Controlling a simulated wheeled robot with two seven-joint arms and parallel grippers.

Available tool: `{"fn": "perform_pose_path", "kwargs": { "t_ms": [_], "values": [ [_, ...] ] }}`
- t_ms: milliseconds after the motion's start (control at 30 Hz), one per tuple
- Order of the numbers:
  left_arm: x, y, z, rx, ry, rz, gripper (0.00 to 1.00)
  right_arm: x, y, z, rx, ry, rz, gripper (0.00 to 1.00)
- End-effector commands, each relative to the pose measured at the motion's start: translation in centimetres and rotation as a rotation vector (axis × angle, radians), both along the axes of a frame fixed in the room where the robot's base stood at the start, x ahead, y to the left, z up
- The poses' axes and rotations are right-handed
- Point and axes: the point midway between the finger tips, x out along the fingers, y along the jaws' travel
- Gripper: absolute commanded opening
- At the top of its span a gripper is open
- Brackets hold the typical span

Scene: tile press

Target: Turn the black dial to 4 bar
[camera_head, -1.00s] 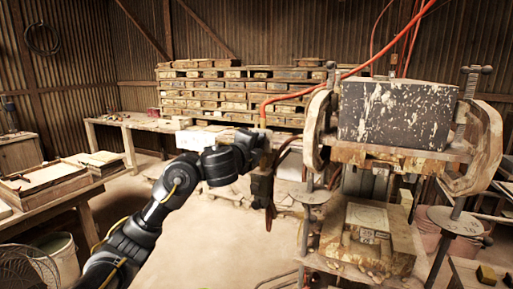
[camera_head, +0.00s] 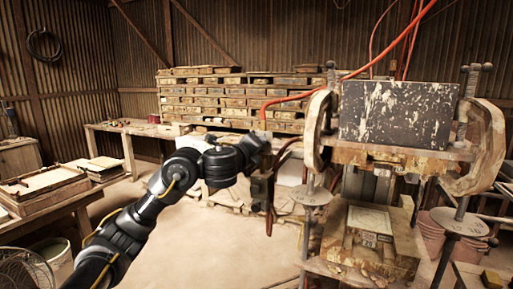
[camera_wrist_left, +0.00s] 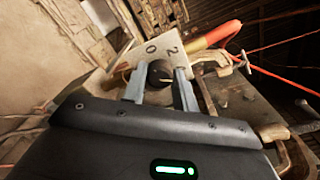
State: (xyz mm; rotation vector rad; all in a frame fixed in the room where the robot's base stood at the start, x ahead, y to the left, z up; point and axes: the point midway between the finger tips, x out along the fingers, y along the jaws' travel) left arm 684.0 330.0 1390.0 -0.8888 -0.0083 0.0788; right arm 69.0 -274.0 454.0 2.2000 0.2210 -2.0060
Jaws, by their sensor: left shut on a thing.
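The black dial (camera_wrist_left: 159,73) shows in the left wrist view as a round knob on a pale plate (camera_wrist_left: 147,50) marked 0 and 2. Other marks on the plate are hidden, and I cannot read where the dial points. My left gripper (camera_wrist_left: 160,82) is shut on the dial, one grey finger on each side. In the head view my left gripper (camera_head: 265,160) is beside the left side of the press (camera_head: 396,115). The dial cannot be made out there. My right gripper is in neither current view.
A red-orange hose (camera_head: 340,78) runs above my left gripper to the press. The press has a dark block on top and a mould (camera_head: 368,218) on its lower bed. The floor between is clear.

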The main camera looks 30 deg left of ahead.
Motion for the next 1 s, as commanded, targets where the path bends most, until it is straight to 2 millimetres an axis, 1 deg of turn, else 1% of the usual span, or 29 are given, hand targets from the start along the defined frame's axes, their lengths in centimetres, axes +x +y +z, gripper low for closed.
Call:
{"fn": "perform_pose_path", "kwargs": {
  "t_ms": [267,300,433,767,867,1000],
  "values": [
    [0.0,0.0,-0.1,0.0,0.001,0.0,0.06,0.0,0.0,0.0,0.0,0.0,0.0,0.36],
    [0.0,0.0,0.0,0.0,0.001,0.0,0.33,0.0,0.0,0.0,0.0,0.0,0.0,0.36],
    [0.0,0.0,0.0,0.0,0.001,-0.001,0.5,0.0,0.0,0.0,0.0,0.0,0.0,0.36],
    [-0.2,0.0,0.1,-0.002,0.0,-0.001,0.51,0.0,0.0,0.2,0.0,0.0,0.0,0.36],
    [-0.9,-0.1,0.3,-0.001,0.0,-0.002,0.51,0.0,0.0,0.7,0.0,0.0,0.0,0.36],
    [-2.9,-0.2,0.6,0.002,-0.001,-0.001,0.51,0.0,0.0,2.1,0.0,0.0,0.0,0.36]
  ]
}}
